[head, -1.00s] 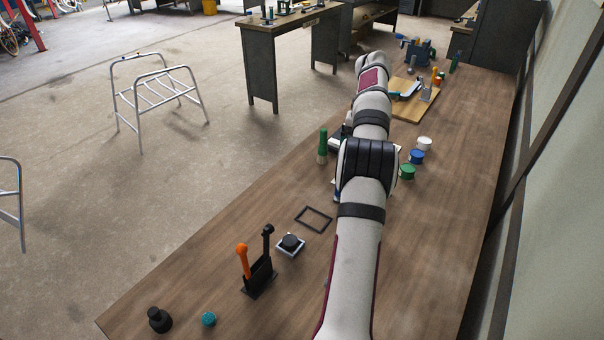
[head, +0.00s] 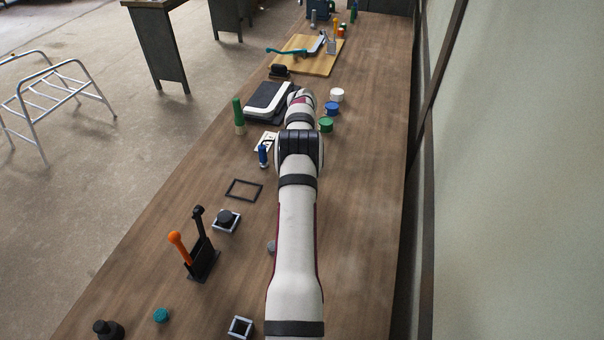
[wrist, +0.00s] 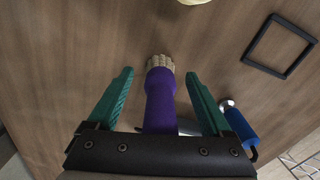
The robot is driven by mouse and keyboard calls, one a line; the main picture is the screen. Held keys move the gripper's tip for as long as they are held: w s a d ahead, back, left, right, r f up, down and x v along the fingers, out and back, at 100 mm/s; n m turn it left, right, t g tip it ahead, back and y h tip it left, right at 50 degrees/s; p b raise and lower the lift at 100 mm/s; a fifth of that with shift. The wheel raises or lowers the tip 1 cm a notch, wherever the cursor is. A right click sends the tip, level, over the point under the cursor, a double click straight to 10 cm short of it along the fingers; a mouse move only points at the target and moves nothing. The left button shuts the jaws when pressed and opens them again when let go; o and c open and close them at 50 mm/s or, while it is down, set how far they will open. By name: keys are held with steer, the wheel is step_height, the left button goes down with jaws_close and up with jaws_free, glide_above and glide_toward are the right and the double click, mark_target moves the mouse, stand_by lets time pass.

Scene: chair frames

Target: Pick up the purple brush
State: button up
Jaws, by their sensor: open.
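The purple brush (wrist: 160,100) shows in the wrist view, with a purple handle and pale bristles at its far end. It lies between the two green fingers of my gripper (wrist: 160,73), with a gap visible on each side. My gripper is open. The near end of the handle is hidden behind the dark gripper body. In the head view, I cannot make out the purple brush or the gripper fingers; my arm covers that part of the bench.
A blue-handled item (wrist: 241,126) lies just right of the right finger. A thin black square frame (wrist: 280,46) is farther right; in the head view it lies on the wooden bench (head: 365,200). A green brush (head: 238,115) stands left of my arm. Coloured jars (head: 331,109) stand to its right.

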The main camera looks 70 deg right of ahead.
jaws_close()
stand_by(0.3)
steer(key=shift+r, duration=0.15)
